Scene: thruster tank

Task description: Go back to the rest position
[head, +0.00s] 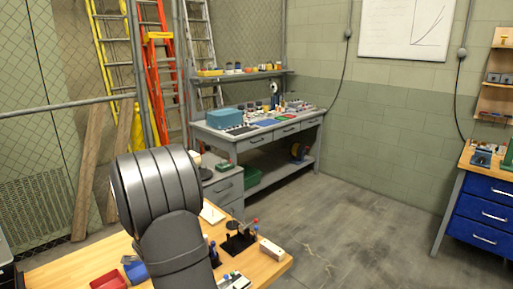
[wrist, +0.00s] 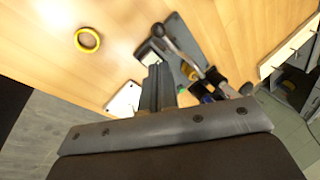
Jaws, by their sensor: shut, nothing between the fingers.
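My gripper (wrist: 159,72) shows in the wrist view as two grey fingers together, with nothing visible between them. It is over the wooden bench top (wrist: 40,45), just left of a group of dark tools and a grey plate (wrist: 183,35). I cannot tell its exact height above the bench. In the head view my dark arm is over the bench top (head: 70,262) at lower left and the fingers cannot be made out.
A yellow ring (wrist: 87,40) lies on the bench, left of the fingers. In the head view, a red tray (head: 107,281), a black stand (head: 239,243) and a white block (head: 271,249) are near my arm. Open floor (head: 345,220) lies to the right.

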